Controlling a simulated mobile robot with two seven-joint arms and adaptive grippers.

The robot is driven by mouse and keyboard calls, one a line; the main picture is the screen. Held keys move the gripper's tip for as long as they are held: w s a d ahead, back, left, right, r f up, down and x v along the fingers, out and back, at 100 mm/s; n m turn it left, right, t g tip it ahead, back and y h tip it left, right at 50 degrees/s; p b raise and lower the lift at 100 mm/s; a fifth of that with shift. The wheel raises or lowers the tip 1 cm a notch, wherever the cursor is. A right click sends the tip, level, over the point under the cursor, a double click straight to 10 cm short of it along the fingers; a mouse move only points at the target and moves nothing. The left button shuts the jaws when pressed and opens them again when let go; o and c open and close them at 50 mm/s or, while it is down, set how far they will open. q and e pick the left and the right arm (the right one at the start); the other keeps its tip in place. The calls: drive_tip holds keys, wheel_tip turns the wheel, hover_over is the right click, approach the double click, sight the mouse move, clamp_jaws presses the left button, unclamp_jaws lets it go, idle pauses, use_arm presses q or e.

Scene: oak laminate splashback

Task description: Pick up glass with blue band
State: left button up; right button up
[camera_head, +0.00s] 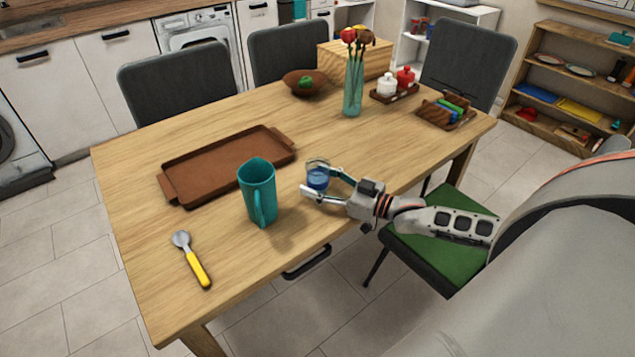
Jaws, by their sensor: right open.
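The glass with blue band (318,179) stands upright on the wooden table, near its front edge. It is small and clear, with blue around its body. My right gripper (311,180) reaches in from the right with its fingers open, one on the far side of the glass and one on the near side. The glass stands between the fingers; I cannot tell whether either finger touches it. My left gripper is not in view.
A teal pitcher (257,190) stands just left of the glass. A brown tray (228,163) lies behind it, and a spoon with a yellow handle (198,268) lies front left. A teal vase with flowers (353,88) stands behind my gripper. A green-seated chair (440,245) is below my arm.

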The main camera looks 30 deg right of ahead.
drive_tip(key=shift+w, duration=0.1)
drive_tip(key=c, duration=1.4)
drive_tip(key=shift+r, duration=0.2)
drive_tip(key=shift+r, duration=0.15)
drive_tip(key=shift+s+d+p, duration=0.2)
drive_tip(key=shift+s+p, duration=0.25)
drive_tip(key=shift+s, duration=2.5)
drive_tip(key=shift+s+d+p, duration=0.25)
drive_tip(key=shift+s+p, duration=0.25)
drive_tip(key=shift+s, duration=2.5)
drive_tip(key=shift+s+d+p, duration=0.2)
drive_tip(key=shift+s+p, duration=0.25)
drive_tip(key=shift+s, duration=2.5)
